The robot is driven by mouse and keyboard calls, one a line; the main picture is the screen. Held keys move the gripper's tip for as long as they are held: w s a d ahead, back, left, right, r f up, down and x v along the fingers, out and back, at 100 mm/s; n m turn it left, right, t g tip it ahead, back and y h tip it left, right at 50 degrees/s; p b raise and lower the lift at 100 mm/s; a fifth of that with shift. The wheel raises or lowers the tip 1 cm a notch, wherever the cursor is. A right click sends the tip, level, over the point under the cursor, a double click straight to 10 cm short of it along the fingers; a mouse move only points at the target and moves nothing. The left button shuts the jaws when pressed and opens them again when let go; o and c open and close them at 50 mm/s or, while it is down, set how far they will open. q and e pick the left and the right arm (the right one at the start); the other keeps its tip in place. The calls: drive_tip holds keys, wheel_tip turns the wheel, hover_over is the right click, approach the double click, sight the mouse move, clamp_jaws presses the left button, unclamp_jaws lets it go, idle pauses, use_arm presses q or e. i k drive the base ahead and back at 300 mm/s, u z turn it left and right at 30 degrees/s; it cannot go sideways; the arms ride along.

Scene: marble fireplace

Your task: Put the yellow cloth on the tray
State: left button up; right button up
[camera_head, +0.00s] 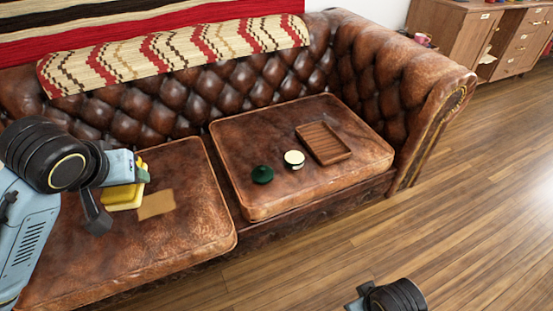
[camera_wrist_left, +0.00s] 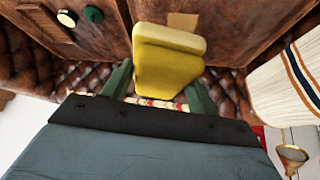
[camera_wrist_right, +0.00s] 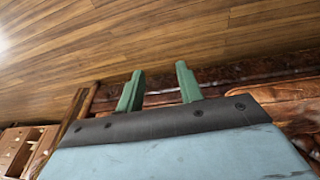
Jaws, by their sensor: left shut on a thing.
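The yellow cloth (camera_head: 124,196) is a folded block held in my left gripper (camera_head: 140,180), above the left seat cushion of the brown leather sofa. In the left wrist view the cloth (camera_wrist_left: 168,62) sits between the green fingers of my left gripper (camera_wrist_left: 158,88). The brown wooden tray (camera_head: 323,143) lies on the right seat cushion, to the right of the cloth and apart from it. It also shows at the top left of the left wrist view (camera_wrist_left: 44,22). My right gripper (camera_wrist_right: 160,88) is open and empty, its fingers apart, over the floor in front of the sofa.
A dark green lidded item (camera_head: 262,175) and a small cream-topped round item (camera_head: 294,159) stand left of the tray on the right cushion (camera_head: 300,190). A flat tan patch (camera_head: 156,204) lies on the left cushion (camera_head: 190,225). The sofa's right arm (camera_head: 400,85) rises beyond the tray.

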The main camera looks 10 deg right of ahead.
sight(327, 147)
drive_tip(key=u, duration=0.15)
drive_tip(key=k, duration=0.3)
drive_tip(key=z, duration=1.7)
drive_tip(key=i, duration=2.15)
drive_tip(key=u, duration=1.4)
drive_tip(key=i, duration=0.2)
drive_tip(key=u, duration=0.05)
